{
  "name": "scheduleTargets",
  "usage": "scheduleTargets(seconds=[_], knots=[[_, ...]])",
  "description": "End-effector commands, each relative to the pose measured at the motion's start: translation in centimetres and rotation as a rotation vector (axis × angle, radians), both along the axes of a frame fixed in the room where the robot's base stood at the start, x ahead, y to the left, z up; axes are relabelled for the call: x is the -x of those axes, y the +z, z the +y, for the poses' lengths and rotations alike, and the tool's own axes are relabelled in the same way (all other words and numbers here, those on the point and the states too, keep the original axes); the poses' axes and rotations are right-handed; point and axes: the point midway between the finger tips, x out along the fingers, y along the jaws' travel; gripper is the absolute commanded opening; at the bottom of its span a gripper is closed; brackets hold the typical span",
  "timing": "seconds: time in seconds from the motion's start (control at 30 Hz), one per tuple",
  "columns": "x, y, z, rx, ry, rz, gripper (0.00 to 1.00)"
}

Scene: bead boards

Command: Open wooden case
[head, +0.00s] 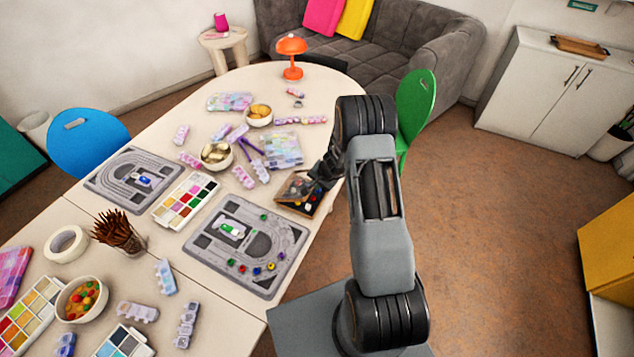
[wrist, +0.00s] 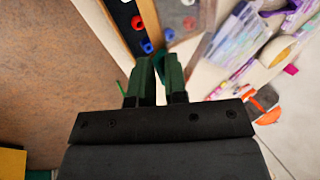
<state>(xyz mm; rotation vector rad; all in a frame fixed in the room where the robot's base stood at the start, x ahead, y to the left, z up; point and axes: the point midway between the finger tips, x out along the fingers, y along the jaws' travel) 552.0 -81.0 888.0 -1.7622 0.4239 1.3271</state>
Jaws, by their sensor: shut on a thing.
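The wooden case (head: 289,190) lies near the table's right edge in the head view. Dark inner surfaces and several coloured beads show in it, so it is at least partly open. In the wrist view its wooden part (wrist: 186,47) and dark interior with red and blue beads are just beyond the fingers. My gripper (head: 319,178) is at the case's far right side in the head view. Its green-tinted fingers (wrist: 160,76) are close together on an edge of the case. The exact grip spot is hard to make out.
A grey bead board (head: 205,250) with loose beads lies in front of the case. A clear bead box (head: 282,150), bowls and a paint palette (head: 168,208) crowd the table. A green chair (head: 416,100) stands close behind my arm. Open floor lies right of the table.

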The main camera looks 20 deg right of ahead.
Motion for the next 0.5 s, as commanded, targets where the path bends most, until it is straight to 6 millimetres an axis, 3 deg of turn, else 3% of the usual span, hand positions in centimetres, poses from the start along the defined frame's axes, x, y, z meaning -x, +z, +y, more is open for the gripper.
scheduleTargets(seconds=[0.23, 0.5], knots=[[-0.3, 0.3, 0.2, -0.001, -0.001, -0.002, 0.0], [-1.5, 2.0, 1.3, -0.001, 0.001, -0.003, 0.0]])
